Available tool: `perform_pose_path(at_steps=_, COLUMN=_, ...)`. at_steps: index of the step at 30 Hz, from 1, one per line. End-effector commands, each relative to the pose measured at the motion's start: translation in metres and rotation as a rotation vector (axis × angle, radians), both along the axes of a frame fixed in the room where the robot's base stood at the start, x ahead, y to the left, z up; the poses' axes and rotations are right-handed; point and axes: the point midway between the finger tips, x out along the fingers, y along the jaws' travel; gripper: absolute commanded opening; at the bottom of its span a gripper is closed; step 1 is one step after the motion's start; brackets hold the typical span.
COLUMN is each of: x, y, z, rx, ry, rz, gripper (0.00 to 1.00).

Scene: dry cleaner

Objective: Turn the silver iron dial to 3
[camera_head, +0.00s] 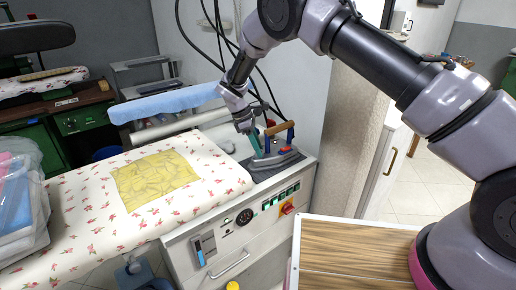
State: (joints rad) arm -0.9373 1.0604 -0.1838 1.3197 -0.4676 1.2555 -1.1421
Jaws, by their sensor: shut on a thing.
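The silver iron (277,161) lies on a dark rest at the right end of the ironing table. It has a wooden handle (279,128) on blue supports and a small red part (286,149) on its body. My gripper (252,127) is above the left end of the iron, left of the handle, with its fingers pointing down. It is shut on a narrow teal piece (256,145) that stands upright at the iron. The dial and its numbers cannot be made out at this size.
A yellow cloth (156,179) lies on the floral ironing cover (90,205). The cabinet front below has a gauge (244,217) and a red switch (288,208). A wooden-topped surface (350,258) is at the front right. Dark cables (215,40) hang behind my gripper.

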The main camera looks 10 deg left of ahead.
Motion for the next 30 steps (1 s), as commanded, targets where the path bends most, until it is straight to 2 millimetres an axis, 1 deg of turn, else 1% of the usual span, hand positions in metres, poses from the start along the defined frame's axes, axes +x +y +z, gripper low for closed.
perform_pose_path(at_steps=7, x=0.0009, y=0.0010, z=0.0006, rx=0.003, ry=-0.002, rz=-0.057, gripper=0.00)
perform_pose_path(at_steps=20, x=0.0008, y=0.0013, z=0.0007, rx=0.003, ry=-0.002, rz=-0.066, gripper=0.00)
perform_pose_path(at_steps=21, x=0.0008, y=0.0013, z=0.0007, rx=0.003, ry=-0.002, rz=-0.066, gripper=0.41)
perform_pose_path(at_steps=23, x=0.0008, y=0.0013, z=0.0007, rx=0.003, ry=-0.002, rz=-0.066, gripper=0.64)
perform_pose_path(at_steps=24, x=0.0007, y=0.0011, z=0.0006, rx=0.003, ry=-0.001, rz=-0.067, gripper=0.67)
perform_pose_path(at_steps=30, x=0.0004, y=0.0006, z=0.0002, rx=0.002, ry=0.000, rz=-0.067, gripper=0.67)
